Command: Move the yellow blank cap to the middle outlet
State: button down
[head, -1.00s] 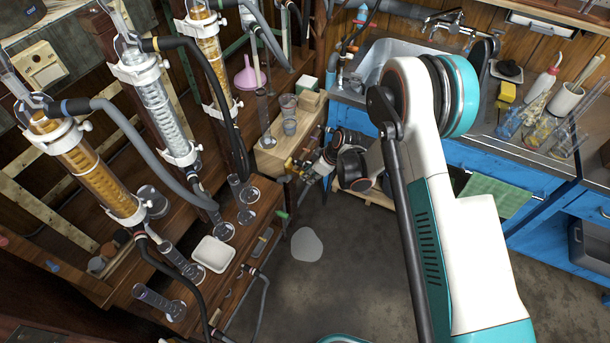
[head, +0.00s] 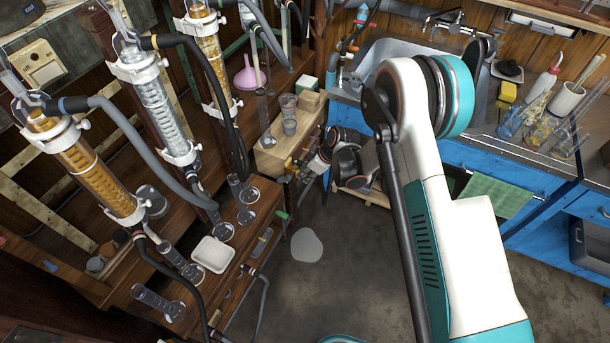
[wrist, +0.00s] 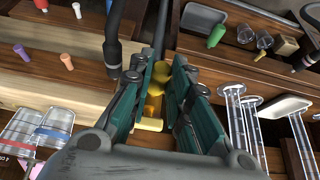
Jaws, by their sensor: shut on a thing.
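In the wrist view, my gripper (wrist: 168,88) has its two teal fingers closed around a yellow piece (wrist: 160,76), which looks like the yellow blank cap. More yellow, brass-like metal (wrist: 151,110) shows low between the fingers; I cannot tell where the cap ends and the metal begins.
A green stopper (wrist: 216,36) lies at a grey tray in the wrist view. Purple (wrist: 20,50) and orange (wrist: 66,61) stoppers stand at the left. Glass cylinders (wrist: 240,120) stand close on the right. In the head view, hoses hang by the condensers (head: 165,105); the floor (head: 350,260) is open.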

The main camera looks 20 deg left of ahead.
jog(key=shift+a, duration=0.25)
dwell(0.3)
jog(key=c, duration=1.4)
grip_release()
jog(key=shift+r, duration=0.1)
